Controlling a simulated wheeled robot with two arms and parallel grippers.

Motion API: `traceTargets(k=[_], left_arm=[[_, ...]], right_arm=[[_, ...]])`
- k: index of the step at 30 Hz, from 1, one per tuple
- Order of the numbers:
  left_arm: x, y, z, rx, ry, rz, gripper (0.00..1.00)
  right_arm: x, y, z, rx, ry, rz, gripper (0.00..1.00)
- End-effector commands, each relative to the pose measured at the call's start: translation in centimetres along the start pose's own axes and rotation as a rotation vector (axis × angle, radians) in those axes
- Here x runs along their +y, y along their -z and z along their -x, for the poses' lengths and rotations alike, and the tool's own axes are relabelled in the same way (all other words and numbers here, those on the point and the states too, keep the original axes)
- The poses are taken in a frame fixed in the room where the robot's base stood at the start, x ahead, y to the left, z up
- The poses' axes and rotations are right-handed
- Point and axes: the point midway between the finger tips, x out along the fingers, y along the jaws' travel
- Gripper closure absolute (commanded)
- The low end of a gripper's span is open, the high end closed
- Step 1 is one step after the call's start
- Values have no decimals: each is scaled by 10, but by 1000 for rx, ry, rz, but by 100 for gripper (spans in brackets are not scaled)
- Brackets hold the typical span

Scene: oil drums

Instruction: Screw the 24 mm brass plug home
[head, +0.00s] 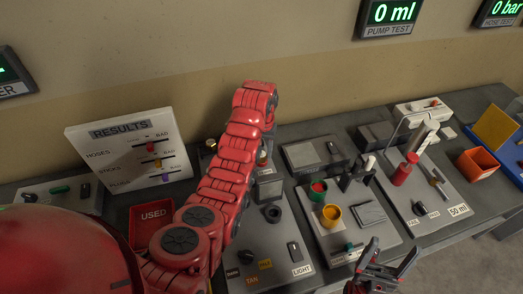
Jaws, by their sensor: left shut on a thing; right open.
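My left arm (232,165) is red and reaches from the lower left up across the bench, bending at its far end. Its gripper is hidden behind the arm, so I cannot see its fingers or what is between them. A small brass-coloured piece (210,143) shows just left of the arm, and another (262,157) shows just right of it. Both are too small to tell whether either is the 24 mm plug. My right gripper (385,268) is open and empty at the bottom right, above the front of the bench.
A red USED bin (152,212) and a RESULTS board (130,150) stand on the left. A panel with green-and-red and yellow cups (331,215) is at the centre. A red-handled pump (402,170) and an orange bin (478,164) are on the right. The pump display (393,14) reads 0 ml.

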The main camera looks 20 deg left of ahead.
Motion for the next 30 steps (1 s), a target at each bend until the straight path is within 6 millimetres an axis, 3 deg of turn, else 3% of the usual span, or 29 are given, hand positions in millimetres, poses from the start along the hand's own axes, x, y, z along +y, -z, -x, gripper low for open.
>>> traceTargets(k=[12, 19, 26, 27, 30], left_arm=[[1, 0, 0, -1, 0, -56, 100], [3, -1, 0, -1, 0, -308, 100], [4, -1, 0, -1, 0, -344, 100], [4, -1, 0, -1, -1, -344, 51], [4, -1, 0, -1, 0, -343, 33]], right_arm=[[0, 0, 0, 0, 0, 0, 21], [0, 0, -2, 0, 0, 0, 21], [0, 0, -2, 0, 0, 0, 21], [0, 0, -2, 0, 0, 0, 21], [0, 0, -2, 0, 0, 0, 21]])
